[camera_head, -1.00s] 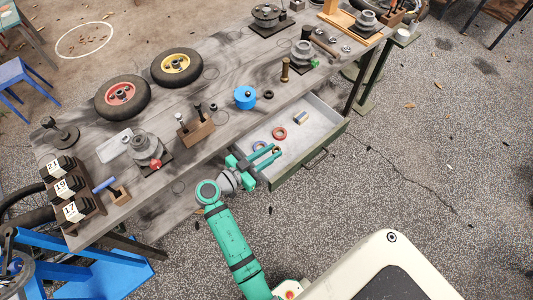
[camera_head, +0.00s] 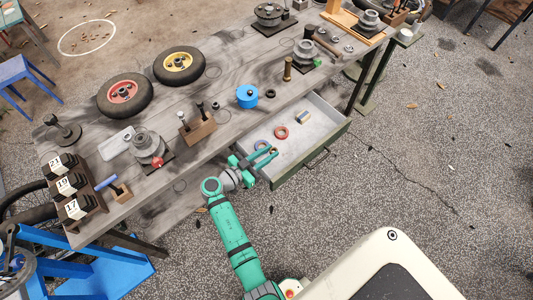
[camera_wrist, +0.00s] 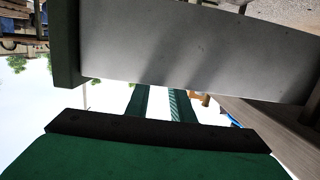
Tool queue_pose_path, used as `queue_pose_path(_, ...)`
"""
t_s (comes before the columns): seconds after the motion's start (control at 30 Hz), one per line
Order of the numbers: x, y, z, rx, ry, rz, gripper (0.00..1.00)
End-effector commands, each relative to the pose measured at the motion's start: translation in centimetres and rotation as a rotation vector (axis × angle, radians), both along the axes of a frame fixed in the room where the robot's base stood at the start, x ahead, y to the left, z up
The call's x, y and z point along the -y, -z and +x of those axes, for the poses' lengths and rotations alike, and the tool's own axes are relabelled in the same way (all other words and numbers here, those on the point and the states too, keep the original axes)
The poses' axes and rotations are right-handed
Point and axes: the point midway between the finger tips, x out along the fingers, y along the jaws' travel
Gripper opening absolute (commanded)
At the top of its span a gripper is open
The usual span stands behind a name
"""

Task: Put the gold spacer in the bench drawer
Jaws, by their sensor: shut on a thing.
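The bench drawer (camera_head: 325,134) stands pulled open under the bench, with a grey inside and a green front. My gripper (camera_head: 272,154) is at the drawer's near left end, its fingers reaching in over the drawer. It is shut on a small gold piece, seemingly the gold spacer, which the fingers mostly hide. In the wrist view my gripper's two green fingers (camera_wrist: 162,104) stand apart, with a small orange-brown patch beside them. The drawer's pale grey panel and dark green edge (camera_wrist: 66,45) fill the upper part of that view.
A red ring (camera_head: 281,132), a blue ring (camera_head: 259,144) and a small gold-and-blue piece (camera_head: 302,117) lie in the drawer. The bench top (camera_head: 225,100) carries a blue round part (camera_head: 247,96), a brass post (camera_head: 287,69) and two wheels. The drawer's right part is bare.

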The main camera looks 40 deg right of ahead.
Motion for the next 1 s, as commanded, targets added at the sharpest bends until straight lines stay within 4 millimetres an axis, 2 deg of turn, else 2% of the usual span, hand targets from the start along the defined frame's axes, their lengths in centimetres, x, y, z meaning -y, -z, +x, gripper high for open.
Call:
queue_pose_path(0.57, -0.6, 1.2, 0.4, 0.0, -0.011, 0.0, 0.0)
queue_pose_path(0.6, -0.6, 1.2, 0.4, 0.0, -0.011, 0.0, 0.23)
queue_pose_path(0.67, -0.6, 1.2, 0.4, 0.0, -0.011, 0.0, 0.38)
queue_pose_path(1.0, -0.3, 1.2, 0.2, -0.001, -0.007, 0.001, 0.4)
